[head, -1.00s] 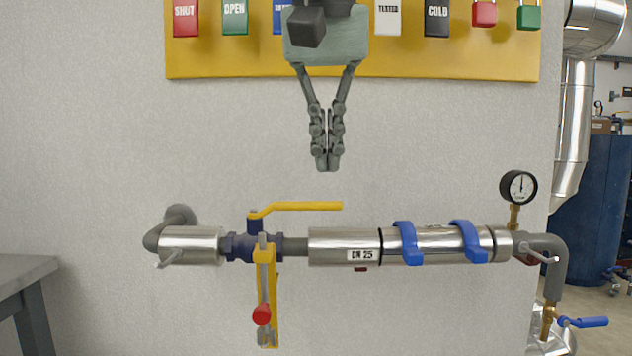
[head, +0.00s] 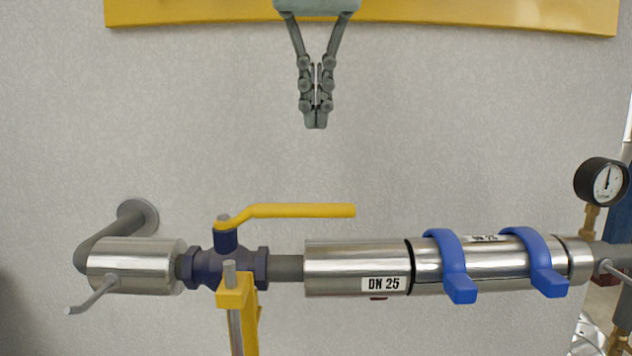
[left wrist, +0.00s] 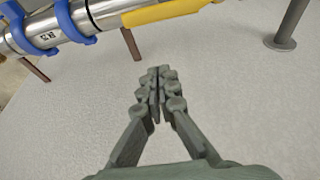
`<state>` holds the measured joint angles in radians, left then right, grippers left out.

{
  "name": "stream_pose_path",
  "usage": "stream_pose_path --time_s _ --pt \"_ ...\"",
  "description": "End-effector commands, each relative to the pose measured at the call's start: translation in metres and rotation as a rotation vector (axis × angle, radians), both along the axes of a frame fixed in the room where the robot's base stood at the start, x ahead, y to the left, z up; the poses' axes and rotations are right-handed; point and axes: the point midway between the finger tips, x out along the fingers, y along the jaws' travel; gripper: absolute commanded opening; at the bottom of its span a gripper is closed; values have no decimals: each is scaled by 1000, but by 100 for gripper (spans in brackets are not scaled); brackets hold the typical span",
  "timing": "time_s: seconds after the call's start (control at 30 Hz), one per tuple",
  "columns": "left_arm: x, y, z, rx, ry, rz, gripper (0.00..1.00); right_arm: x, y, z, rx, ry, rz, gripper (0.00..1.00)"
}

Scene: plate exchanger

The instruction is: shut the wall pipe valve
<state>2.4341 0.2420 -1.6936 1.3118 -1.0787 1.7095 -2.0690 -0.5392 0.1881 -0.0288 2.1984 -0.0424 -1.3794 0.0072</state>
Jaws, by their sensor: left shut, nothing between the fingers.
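The wall pipe valve has a dark blue body (head: 226,268) on the pipe. Its yellow lever (head: 290,211) points right, along the pipe. In the left wrist view the yellow lever (left wrist: 160,12) crosses the top edge, beyond my fingers. My left gripper (head: 316,124) hangs fingers down above the lever, apart from it. It is shut and empty; the left wrist view also shows its fingertips (left wrist: 158,72) together. My right gripper is in neither view now.
A metal-clad pipe (head: 355,266) with blue straps (head: 452,265) runs right to a gauge (head: 602,182). A yellow bracket (head: 238,295) hangs below the valve. A yellow board (head: 200,14) is at the top. The wall between board and pipe is bare.

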Motion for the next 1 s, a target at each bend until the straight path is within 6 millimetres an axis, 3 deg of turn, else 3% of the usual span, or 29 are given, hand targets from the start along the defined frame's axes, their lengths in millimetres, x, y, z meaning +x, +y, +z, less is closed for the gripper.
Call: stream_pose_path --time_s 0.27,0.67,0.8,1.0 --pt "6 1 -18 2 1 2 0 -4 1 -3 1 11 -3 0" --pt "33 0 -96 2 2 1 0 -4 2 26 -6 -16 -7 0" --pt "12 0 -95 1 -3 -2 0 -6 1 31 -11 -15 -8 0" --pt "-4 0 -94 0 -2 0 0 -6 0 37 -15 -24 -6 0"
